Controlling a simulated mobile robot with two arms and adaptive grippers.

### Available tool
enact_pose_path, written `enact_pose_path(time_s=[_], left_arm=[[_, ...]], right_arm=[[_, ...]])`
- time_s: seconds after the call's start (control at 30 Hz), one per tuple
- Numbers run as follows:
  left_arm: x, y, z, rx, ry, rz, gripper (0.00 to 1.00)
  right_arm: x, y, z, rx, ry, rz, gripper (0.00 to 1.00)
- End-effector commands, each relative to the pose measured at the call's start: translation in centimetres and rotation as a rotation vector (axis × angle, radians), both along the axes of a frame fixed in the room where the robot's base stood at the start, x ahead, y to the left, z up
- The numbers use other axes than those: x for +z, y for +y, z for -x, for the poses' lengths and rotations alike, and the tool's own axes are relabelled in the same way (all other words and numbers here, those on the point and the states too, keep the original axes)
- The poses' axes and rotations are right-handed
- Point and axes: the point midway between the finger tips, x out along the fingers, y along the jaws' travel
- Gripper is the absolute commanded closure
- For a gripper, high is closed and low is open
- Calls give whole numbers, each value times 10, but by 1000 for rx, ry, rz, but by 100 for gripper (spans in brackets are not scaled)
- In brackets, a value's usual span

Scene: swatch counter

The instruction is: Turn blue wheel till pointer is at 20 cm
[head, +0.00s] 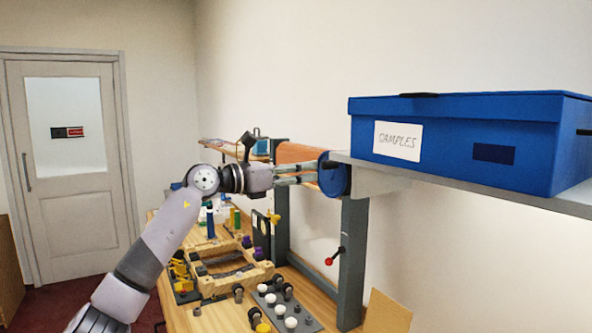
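The blue wheel (335,178) is on the right end of a frame with grey uprights, below the shelf. My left gripper (315,173) reaches in from the left, with its fingers pointing at the wheel's left side. The fingertips are at or very near the wheel. I cannot tell whether they touch it or hold a part of it. An orange-brown roll or sheet (296,152) runs behind the gripper toward the wheel. The pointer and any centimetre scale cannot be made out. My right gripper is not in view.
A blue box (455,135) labelled as samples stands on a grey shelf (560,205) just right of the wheel. A red-knobbed lever (329,261) sticks out below. The wooden bench (190,318) holds a wooden frame (232,284) and a panel with white knobs (303,326).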

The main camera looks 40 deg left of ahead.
Motion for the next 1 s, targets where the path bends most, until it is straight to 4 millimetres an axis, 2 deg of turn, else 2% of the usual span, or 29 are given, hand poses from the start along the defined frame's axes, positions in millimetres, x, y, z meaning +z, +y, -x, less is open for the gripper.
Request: enact_pose_path(time_s=[0.07,0.17,0.7,1.0], left_arm=[[3,7,0,13,9,-20,60],[4,6,-4,16,15,-27,60],[6,-20,-64,14,12,-22,60],[2,-23,-72,14,12,-24,60]], right_arm=[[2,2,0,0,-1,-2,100],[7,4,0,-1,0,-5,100],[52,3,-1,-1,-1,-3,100],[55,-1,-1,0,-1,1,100]])
